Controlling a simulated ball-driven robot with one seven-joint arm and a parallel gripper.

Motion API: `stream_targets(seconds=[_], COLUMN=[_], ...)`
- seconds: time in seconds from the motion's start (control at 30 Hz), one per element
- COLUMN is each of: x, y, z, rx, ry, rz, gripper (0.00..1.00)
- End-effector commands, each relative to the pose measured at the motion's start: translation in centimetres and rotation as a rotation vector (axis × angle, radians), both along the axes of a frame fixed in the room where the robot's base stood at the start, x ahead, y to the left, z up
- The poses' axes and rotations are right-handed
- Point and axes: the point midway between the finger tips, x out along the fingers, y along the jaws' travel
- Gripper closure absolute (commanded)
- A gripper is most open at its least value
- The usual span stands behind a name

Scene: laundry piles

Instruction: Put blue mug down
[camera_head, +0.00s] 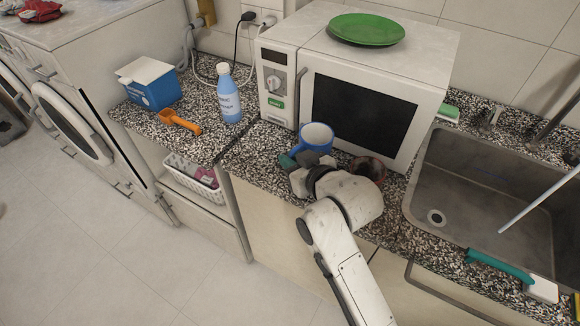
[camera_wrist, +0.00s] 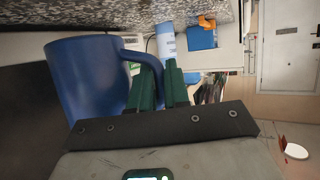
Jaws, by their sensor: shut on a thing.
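The blue mug (camera_head: 316,138) with a white inside is upright at the counter's front part, just before the microwave. In the wrist view the mug (camera_wrist: 85,80) fills the left side, its handle towards my fingers. My gripper (camera_head: 288,161) comes from the front of the counter. In the wrist view the green fingers of my gripper (camera_wrist: 160,85) are shut on the mug's handle. I cannot tell whether the mug's base touches the counter (camera_head: 258,157).
A white microwave (camera_head: 283,75) with a green plate (camera_head: 367,29) on top stands behind the mug. A brown bowl (camera_head: 368,167) is right of it, then the sink (camera_head: 455,170). A blue bottle (camera_head: 229,100), orange scoop (camera_head: 180,122) and blue box (camera_head: 152,88) are left.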

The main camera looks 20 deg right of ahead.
Motion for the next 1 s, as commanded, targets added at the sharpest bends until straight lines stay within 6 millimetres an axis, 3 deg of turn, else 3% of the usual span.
stream_targets(seconds=[0.23, 0.43, 0.67, 0.7, 1.0], x=[1.4, 1.2, 1.3, 1.2, 1.2], y=[-0.2, -0.1, -0.1, -0.1, -0.1], z=[-1.5, -4.0, -4.3, -4.5, -4.4], rx=[-0.001, -0.002, -0.001, -0.001, -0.001], ry=[-0.002, -0.001, -0.005, -0.002, -0.002], rz=[-0.001, 0.000, 0.000, 0.000, 0.000], gripper=[1.00, 1.00, 1.00, 0.83, 0.58])
